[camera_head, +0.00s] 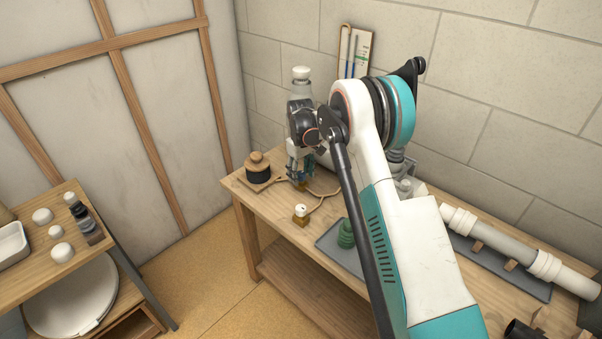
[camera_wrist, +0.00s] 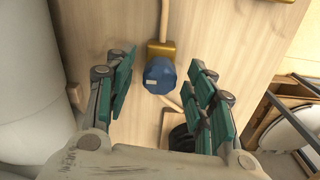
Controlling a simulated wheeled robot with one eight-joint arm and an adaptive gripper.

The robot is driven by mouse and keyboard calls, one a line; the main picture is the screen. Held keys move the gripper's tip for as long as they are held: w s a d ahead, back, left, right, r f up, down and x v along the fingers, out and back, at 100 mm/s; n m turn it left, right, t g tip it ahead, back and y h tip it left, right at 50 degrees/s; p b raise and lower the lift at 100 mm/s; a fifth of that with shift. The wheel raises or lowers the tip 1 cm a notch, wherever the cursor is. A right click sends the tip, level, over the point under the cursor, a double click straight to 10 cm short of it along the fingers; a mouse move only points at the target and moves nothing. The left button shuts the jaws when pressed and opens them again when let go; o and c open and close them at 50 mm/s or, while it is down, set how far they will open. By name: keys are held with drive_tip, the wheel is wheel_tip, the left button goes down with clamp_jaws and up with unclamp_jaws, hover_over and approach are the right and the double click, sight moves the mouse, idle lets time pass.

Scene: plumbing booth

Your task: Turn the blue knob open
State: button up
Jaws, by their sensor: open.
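The blue knob (camera_wrist: 160,76) shows in the wrist view, faceted, with a small pale mark on its face. It sits at a brass-coloured fitting (camera_wrist: 162,48) on the pale wooden bench. My gripper (camera_wrist: 159,66) is open, with one green-padded finger left of the knob and the other right of it. Gaps show on both sides, so neither finger appears to touch it. In the head view my gripper (camera_head: 299,165) points down over the bench's far left part. The knob cannot be made out there, hidden by my gripper.
In the head view a white-topped knob (camera_head: 301,210) on a brass base stands in front of my gripper. A black coil with a wooden top (camera_head: 258,168) stands to the left. A green coil (camera_head: 346,234) lies on a grey tray. White pipe (camera_head: 505,250) lies at right.

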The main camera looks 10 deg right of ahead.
sight(301, 173)
wheel_tip(301, 173, up, 12)
idle(0.6)
drive_tip(key=shift+a, duration=0.1)
drive_tip(key=s+r+m+t, duration=0.3)
drive_tip(key=s+r, duration=1.5)
drive_tip(key=s, duration=0.2)
drive_tip(key=s+f+m+t, duration=0.1)
drive_tip(key=s+f+t, duration=0.1)
drive_tip(key=s, duration=1)
drive_tip(key=s+f+m+t, duration=0.1)
drive_tip(key=s+f+t, duration=0.1)
drive_tip(key=s, duration=1)
drive_tip(key=shift+s, duration=0.2)
